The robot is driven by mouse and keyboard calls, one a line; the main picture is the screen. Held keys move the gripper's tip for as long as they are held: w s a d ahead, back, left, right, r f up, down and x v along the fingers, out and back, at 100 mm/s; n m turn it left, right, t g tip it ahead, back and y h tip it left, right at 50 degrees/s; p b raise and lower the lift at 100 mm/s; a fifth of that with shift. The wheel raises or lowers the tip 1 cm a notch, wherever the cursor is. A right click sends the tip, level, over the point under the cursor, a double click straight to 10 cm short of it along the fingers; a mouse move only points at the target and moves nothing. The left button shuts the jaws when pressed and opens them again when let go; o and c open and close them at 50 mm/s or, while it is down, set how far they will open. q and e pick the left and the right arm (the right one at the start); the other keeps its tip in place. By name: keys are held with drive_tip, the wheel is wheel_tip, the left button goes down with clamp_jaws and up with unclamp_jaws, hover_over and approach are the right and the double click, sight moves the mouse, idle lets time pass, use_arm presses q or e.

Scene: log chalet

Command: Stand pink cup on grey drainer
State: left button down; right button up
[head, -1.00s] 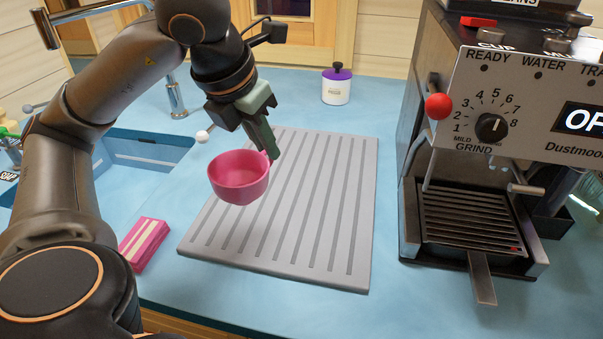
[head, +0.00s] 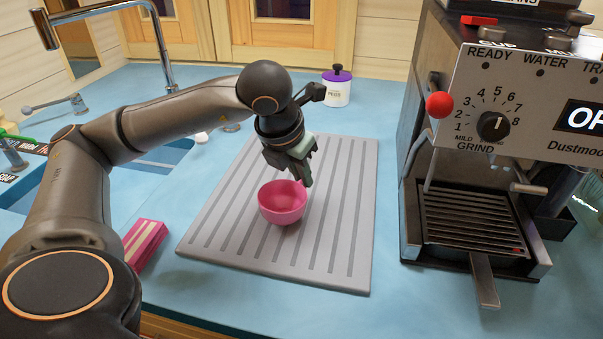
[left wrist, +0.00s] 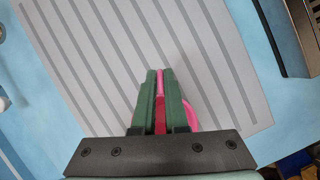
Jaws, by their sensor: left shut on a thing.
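The pink cup (head: 282,205) is upright over the middle of the grey drainer (head: 338,230), its open top facing up. My left gripper (head: 305,180) is shut on the far right side of the cup, at its rim or handle. In the left wrist view, the green fingers (left wrist: 162,100) pinch a thin pink part of the cup (left wrist: 193,112), and most of the cup is hidden behind the gripper. The cup's base is at or just above the ridged surface; I cannot tell whether it touches. My right gripper is not in view.
A coffee machine (head: 500,130) stands to the right of the drainer. A pink packet (head: 145,240) lies at the front left, near the sink (head: 160,158). A white jar with a purple lid (head: 337,88) stands behind. Blue counter (head: 390,300) is clear in front.

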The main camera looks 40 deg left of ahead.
use_arm(q)
drive_tip(key=shift+f, duration=0.15)
drive_tip(key=c, duration=0.9)
unclamp_jaws()
drive_tip(key=shift+c, duration=0.2)
drive_tip(key=shift+r, duration=0.25)
drive_tip(key=p+v, duration=0.2)
drive_tip(key=v, duration=1)
